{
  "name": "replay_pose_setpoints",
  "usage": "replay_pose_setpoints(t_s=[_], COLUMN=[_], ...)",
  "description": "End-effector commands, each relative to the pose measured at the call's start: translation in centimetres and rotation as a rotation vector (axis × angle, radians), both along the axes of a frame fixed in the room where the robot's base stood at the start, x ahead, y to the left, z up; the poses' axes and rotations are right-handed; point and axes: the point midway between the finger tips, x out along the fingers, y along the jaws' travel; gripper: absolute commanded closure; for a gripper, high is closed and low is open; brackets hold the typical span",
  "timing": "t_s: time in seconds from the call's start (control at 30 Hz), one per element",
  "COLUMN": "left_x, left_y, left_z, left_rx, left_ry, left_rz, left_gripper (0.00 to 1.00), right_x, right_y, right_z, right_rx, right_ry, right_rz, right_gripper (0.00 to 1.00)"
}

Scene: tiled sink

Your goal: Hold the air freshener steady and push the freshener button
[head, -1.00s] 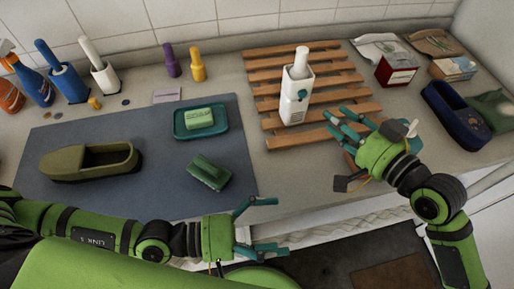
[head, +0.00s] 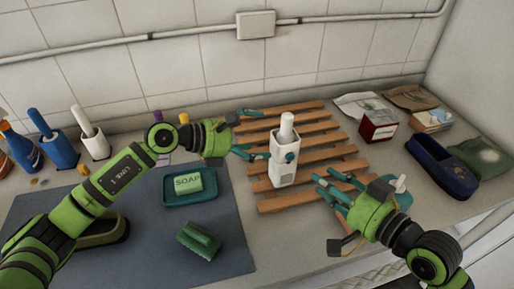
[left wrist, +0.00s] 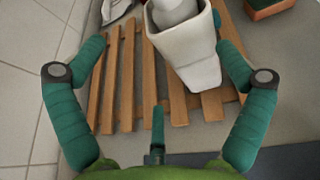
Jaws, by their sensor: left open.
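In the left wrist view the freshener (left wrist: 190,52) shows ahead between the spread fingers (left wrist: 160,50), nearer the right finger; contact is unclear. My right gripper (head: 326,188) is open and empty, in front and right of the freshener, apart from it.
The wooden rack (head: 330,152) lies under the freshener. A teal soap dish (head: 172,198) and green sponge (head: 199,241) are on the blue-grey mat (head: 150,255). A red box (head: 379,126) and navy shoe-shaped holder (head: 440,166) stand right. The tiled wall (head: 200,70) closes the back.

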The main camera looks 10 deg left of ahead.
Motion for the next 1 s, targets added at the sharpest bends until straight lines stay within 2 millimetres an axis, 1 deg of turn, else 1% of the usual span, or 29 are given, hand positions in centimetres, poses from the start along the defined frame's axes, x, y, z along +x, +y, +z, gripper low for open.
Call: replay_pose_setpoints(t_s=[0.03, 0.1, 0.2, 0.5, 0.6, 0.73, 1.0], left_x=[-0.6, -1.1, -1.1, 0.5, 1.0, 1.3, 1.4], left_y=[-0.3, -0.6, -1.2, -4.8, -5.6, -6.3, -6.4], left_z=[-0.8, -1.5, -2.1, -3.7, -4.2, -4.5, -4.6], left_rx=[0.015, 0.033, 0.042, 0.043, 0.044, 0.044, 0.046], left_ry=[0.012, 0.021, 0.027, 0.025, 0.026, 0.026, 0.025], left_rz=[-0.017, -0.033, -0.042, -0.044, -0.043, -0.043, -0.041], left_gripper=[0.0, 0.0, 0.0, 0.0, 0.0, 0.0, 0.0], right_x=[0.0, 0.0, 0.0, 0.0, 0.0, 0.0, 0.0], right_y=[0.0, 0.0, 0.0, 0.0, 0.0, 0.0, 0.0], right_z=[0.0, 0.0, 0.0, 0.0, 0.0, 0.0, 0.0], right_rx=[0.0, 0.0, 0.0, 0.0, 0.0, 0.0, 0.0], right_ry=[0.0, 0.0, 0.0, 0.0, 0.0, 0.0, 0.0], right_rz=[0.0, 0.0, 0.0, 0.0, 0.0, 0.0, 0.0], right_gripper=[0.61, 0.61, 0.61, 0.61, 0.61, 0.61, 0.61])
